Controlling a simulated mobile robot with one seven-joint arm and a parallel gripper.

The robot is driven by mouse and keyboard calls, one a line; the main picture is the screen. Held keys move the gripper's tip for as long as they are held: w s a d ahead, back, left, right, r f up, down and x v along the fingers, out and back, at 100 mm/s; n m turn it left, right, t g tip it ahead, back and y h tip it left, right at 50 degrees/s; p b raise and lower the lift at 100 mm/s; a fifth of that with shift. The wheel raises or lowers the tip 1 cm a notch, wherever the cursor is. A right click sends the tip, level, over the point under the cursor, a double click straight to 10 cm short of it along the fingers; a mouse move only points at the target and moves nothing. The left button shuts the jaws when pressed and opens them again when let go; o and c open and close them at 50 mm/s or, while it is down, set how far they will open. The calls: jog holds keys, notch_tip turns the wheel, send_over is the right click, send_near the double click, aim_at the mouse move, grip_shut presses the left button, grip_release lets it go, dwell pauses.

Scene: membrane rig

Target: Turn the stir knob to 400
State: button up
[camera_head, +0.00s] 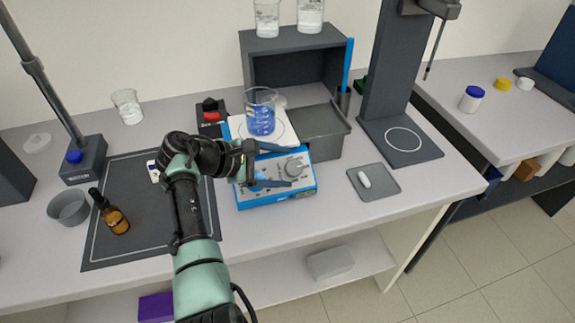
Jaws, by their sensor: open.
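A blue and white stirrer hotplate (278,199) stands on the bench near the middle of the view. Its grey stir knob (295,167) is on the right of the sloped front panel. The dial numbers are too small to read. A beaker of blue liquid (262,118) stands on the white top plate. My gripper (288,167) reaches in from the left with its two fingers apart, one above and one below, in front of the panel. The fingertips are close to the knob; I cannot tell whether they touch it. Another knob at the left of the panel is partly hidden by my gripper.
A small tray (374,181) with a white piece lies to the right. An amber bottle (114,219) and grey bowl (68,207) are at left. The bench front right of the hotplate is clear.

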jog(key=v, duration=1)
jog(key=shift+r, duration=0.2)
jog(key=shift+a, duration=0.15)
